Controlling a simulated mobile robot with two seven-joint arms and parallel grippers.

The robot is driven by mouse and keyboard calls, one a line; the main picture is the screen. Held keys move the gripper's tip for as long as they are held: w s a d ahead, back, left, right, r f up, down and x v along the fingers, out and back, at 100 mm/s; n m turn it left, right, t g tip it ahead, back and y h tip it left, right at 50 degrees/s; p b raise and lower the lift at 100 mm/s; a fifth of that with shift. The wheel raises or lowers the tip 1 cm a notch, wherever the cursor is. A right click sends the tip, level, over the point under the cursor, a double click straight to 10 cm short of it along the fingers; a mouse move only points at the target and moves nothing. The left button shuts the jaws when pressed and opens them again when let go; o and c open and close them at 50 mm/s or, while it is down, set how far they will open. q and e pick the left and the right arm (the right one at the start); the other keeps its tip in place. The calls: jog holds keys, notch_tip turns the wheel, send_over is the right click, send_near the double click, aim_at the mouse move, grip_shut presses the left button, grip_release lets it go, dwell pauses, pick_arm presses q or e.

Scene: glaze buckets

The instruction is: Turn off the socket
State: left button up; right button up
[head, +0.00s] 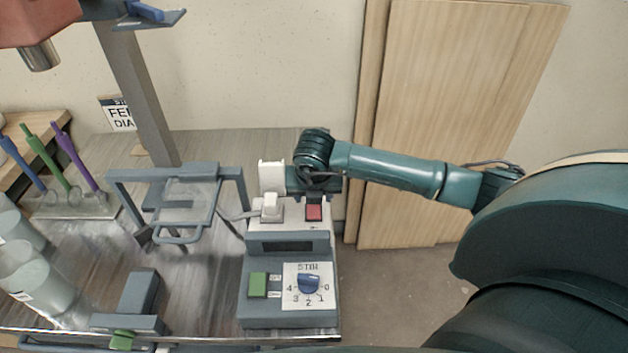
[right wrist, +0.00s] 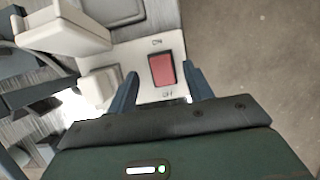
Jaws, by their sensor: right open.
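The socket is a white panel (head: 290,213) behind a grey control box. It carries a red rocker switch (head: 314,213) on its right side and a white plug (head: 269,208) on its left. In the right wrist view the red switch (right wrist: 161,70) lies between marks reading ON at the top and OFF at the bottom. My right gripper (right wrist: 160,76) is open and empty, with one finger on each side of the switch in that view. Whether the fingers touch the panel cannot be told. In the head view my arm's end hides part of the area behind the socket. My left gripper is not in view.
The grey control box (head: 287,309) has a green button (head: 258,285) and a blue dial (head: 309,283). A grey frame (head: 183,172) stands left of the socket. Clear buckets (head: 40,275) and coloured tools (head: 72,160) are further left. A wooden door (head: 455,80) is behind my arm.

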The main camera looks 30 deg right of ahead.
jog(key=v, duration=0.9)
jog(key=shift+r, duration=0.4)
jog(key=shift+s, duration=0.1)
